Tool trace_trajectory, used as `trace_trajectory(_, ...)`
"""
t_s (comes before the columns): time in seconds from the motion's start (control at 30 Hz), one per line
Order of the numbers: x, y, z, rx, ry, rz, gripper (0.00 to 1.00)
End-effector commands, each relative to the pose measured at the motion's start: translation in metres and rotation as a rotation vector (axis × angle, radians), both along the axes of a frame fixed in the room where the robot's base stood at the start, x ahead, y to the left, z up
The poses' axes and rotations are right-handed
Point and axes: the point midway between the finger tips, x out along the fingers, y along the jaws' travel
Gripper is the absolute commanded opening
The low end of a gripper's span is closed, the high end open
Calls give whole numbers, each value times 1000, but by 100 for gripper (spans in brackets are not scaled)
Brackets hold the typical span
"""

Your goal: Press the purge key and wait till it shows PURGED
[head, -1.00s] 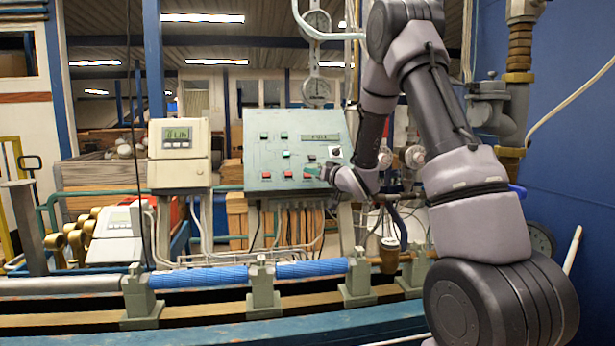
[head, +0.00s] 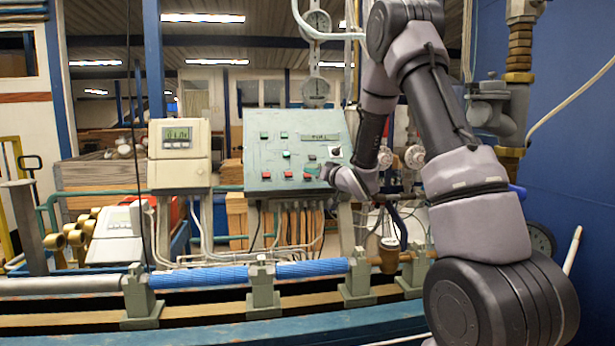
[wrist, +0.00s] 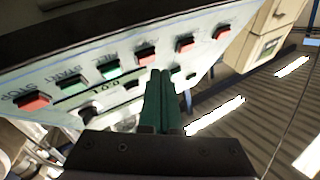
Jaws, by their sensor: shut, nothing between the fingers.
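The sloped grey control panel (head: 257,154) stands mid-picture in the head view, with red and green keys and a small display (head: 320,137) whose text is too blurred to read surely. In the wrist view the panel (wrist: 55,65) appears upside down. Labels by the red STOP key (wrist: 32,102) and green START key (wrist: 72,82) are legible. A red key (wrist: 145,56) lies just beyond my fingertips; I cannot read its label surely, so the purge key is not certain. My gripper (wrist: 157,78) is shut and empty, its green fingers close to the panel; contact cannot be told.
A beige meter box (head: 180,152) with a small screen stands left of the panel. Blue pipe lengths (head: 205,278) lie on the bench rail below. Pipes and valves (head: 490,105) stand on the right behind my arm.

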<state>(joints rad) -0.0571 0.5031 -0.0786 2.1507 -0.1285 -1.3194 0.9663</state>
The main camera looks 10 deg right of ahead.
Motion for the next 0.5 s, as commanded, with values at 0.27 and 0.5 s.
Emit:
trace_trajectory(0.27, 6, 0, -5, 1, 0, 0, 0)
trace_trajectory(0.5, 6, 0, -5, 0, 0, 0, 0)
